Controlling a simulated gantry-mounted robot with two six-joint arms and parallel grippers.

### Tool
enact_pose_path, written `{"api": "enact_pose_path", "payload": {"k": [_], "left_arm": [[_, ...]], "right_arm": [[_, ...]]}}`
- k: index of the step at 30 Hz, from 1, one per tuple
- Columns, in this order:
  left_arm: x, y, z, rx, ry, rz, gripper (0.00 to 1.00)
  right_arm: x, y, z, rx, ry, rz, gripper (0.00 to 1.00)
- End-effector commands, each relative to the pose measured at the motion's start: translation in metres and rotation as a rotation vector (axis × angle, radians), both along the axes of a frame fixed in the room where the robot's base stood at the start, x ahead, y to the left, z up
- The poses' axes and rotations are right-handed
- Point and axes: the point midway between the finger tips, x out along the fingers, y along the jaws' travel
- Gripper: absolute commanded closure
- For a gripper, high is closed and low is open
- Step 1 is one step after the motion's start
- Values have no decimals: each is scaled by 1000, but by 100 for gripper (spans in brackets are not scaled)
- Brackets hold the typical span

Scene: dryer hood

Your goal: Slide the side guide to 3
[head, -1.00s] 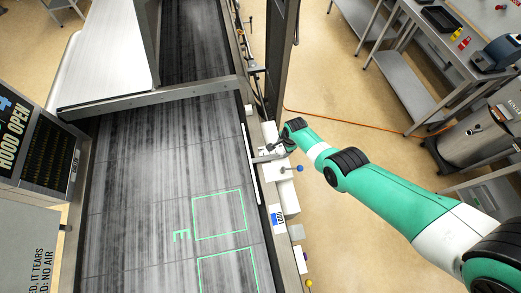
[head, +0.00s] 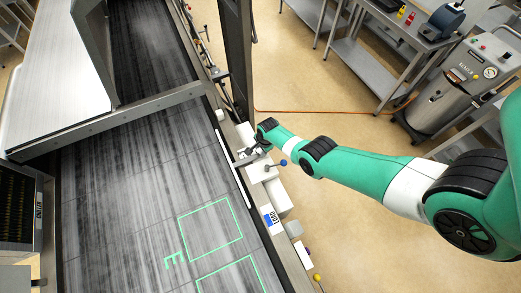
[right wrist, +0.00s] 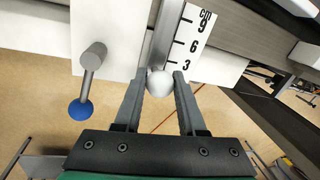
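The side guide (head: 233,160) is a long pale strip along the right edge of the dark belt (head: 140,190). Its bar (right wrist: 168,35) runs beside a white scale (right wrist: 190,42) marked CM, 9, 6 and 3 in the right wrist view. The bar ends in a white ball knob (right wrist: 160,82), close to the 3 end of the scale. My right gripper (right wrist: 160,80) has one finger on each side of the knob, with no clear gap; it also shows in the head view (head: 258,146). My left gripper is not in view.
A lever with a blue ball (right wrist: 80,110) stands just left of the right gripper. White housings (head: 275,198) and a LOAD label (head: 271,218) line the belt's right side. A metal crossbeam (head: 110,122) spans the belt.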

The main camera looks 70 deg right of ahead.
Motion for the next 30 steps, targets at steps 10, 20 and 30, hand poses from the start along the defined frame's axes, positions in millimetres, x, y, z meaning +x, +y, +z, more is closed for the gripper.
{"api": "enact_pose_path", "payload": {"k": [10,20,30], "left_arm": [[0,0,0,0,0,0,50],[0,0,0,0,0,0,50],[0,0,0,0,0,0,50]], "right_arm": [[0,0,0,0,0,0,100],[0,0,0,0,0,0,100],[0,0,0,0,0,0,100]]}}
